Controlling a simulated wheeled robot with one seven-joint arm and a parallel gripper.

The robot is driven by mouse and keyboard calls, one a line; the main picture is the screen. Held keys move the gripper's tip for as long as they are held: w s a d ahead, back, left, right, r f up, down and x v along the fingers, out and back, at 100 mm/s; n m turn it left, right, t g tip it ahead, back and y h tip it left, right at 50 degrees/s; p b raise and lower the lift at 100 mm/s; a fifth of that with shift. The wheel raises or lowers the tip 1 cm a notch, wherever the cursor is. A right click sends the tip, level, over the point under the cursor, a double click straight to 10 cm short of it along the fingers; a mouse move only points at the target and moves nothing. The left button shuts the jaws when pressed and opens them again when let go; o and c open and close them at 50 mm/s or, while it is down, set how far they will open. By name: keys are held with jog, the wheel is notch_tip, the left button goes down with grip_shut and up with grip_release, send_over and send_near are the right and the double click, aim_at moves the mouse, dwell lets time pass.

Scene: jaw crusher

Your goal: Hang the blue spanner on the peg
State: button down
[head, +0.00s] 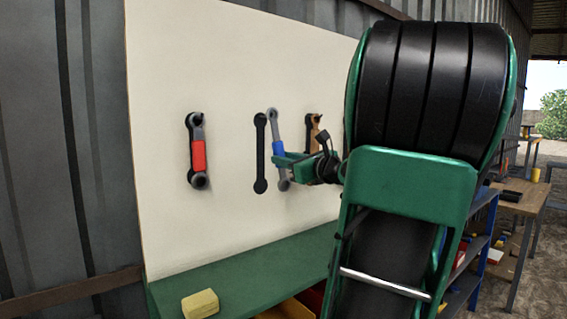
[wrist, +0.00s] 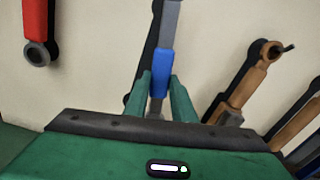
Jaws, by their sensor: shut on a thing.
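The blue spanner (head: 279,148) is grey with a blue band at its middle and hangs nearly upright, its top leaning slightly left. My gripper (head: 282,160) is shut on it around the blue band. In the wrist view the green fingers (wrist: 160,84) stand on both sides of the band of the blue spanner (wrist: 169,22), whose top is out of frame. A black spanner silhouette (head: 260,155) on the board lies just left of the spanner. The peg cannot be made out; I cannot tell whether the spanner touches the board.
On the cream board (head: 230,60), a red-banded spanner (head: 198,150) hangs at left and a brown spanner (head: 315,128) at right, partly hidden by my arm. A green bench (head: 240,270) below carries a yellow block (head: 200,304). Blue shelving (head: 478,235) stands at right.

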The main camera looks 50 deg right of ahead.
jog(key=shift+x, duration=0.85)
jog(key=shift+w+d+f, duration=0.1)
jog(key=shift+w+f, duration=0.45)
jog(key=shift+w, duration=0.1)
jog(key=c, duration=1.4)
grip_release()
jog(key=shift+f, duration=0.1)
jog(key=shift+s, duration=0.1)
jog(key=v, duration=1)
jog(key=shift+s, duration=0.3)
